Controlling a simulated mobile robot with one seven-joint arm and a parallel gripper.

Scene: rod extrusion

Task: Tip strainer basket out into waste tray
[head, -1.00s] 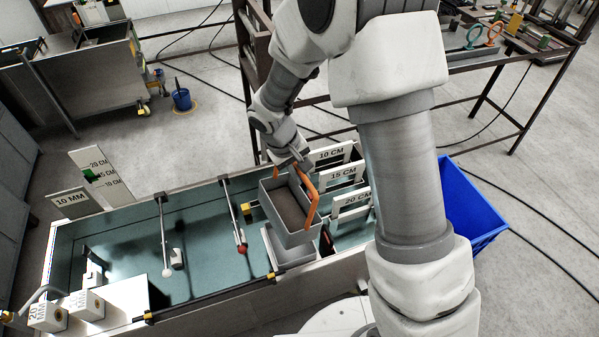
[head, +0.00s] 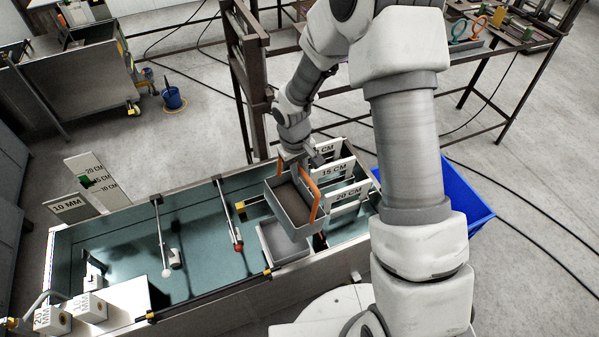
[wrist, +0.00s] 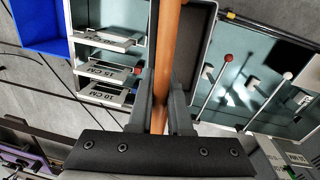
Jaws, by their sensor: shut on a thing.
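The strainer basket (head: 283,211) is a grey box with an orange handle (head: 307,190) and a brown inside. It hangs above the long trough, slightly tilted in the head view. My gripper (head: 299,158) is shut on the handle, at the basket's far side. In the wrist view, my gripper (wrist: 160,108) has its fingers either side of the orange handle, with part of the basket (wrist: 190,40) beyond. A grey tray (head: 290,250) sits in the trough below the basket. A blue crate (head: 465,205) stands on the floor at right. I cannot tell which is the waste tray.
The trough (head: 215,300) holds teal water, crossing rods (head: 161,230) and several white marked plates, including one reading 15 CM (head: 334,170), close right of the basket. A dark metal rack (head: 250,85) stands behind. My arm hides part of the blue crate.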

